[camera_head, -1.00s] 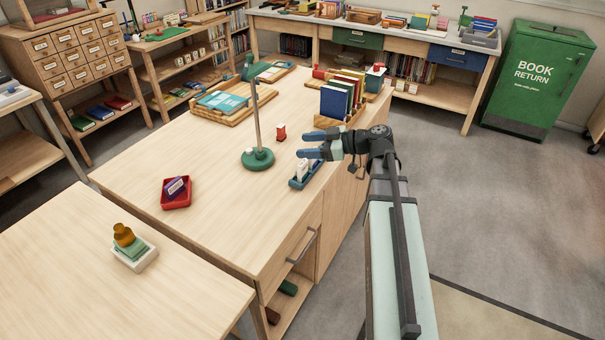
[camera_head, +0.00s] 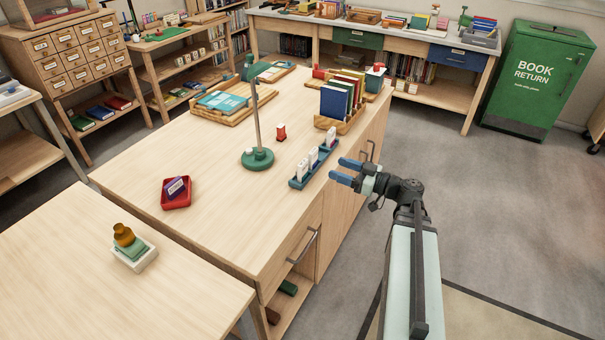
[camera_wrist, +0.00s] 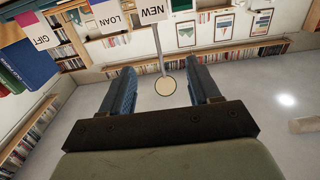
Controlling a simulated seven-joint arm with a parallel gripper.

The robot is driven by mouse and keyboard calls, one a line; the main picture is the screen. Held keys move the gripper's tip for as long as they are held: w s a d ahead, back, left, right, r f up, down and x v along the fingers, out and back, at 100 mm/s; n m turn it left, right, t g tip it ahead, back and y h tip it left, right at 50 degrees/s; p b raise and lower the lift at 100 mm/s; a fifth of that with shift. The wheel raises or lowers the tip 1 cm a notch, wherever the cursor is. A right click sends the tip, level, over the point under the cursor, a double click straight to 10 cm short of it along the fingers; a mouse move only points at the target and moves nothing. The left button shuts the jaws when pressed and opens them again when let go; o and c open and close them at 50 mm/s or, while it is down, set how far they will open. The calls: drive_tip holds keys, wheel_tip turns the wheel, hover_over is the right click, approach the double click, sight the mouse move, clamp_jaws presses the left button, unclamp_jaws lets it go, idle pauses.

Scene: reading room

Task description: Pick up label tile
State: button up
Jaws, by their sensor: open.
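A green rack (camera_head: 294,184) stands near the right edge of the wooden table, holding upright white label tiles (camera_head: 314,156) in a row. The tile writing is too small to read in the head view.
A green-based lamp stand (camera_head: 257,159) stands left of the rack, with a small red object (camera_head: 281,132) close by. A wooden holder with books (camera_head: 337,99) is behind the rack. A red tray (camera_head: 176,204) holds a purple item at front left.

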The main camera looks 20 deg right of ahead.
approach(305, 169)
drive_tip(key=v, duration=0.3)
drive_tip(key=shift+x, duration=7)
drive_tip(key=c, duration=0.7)
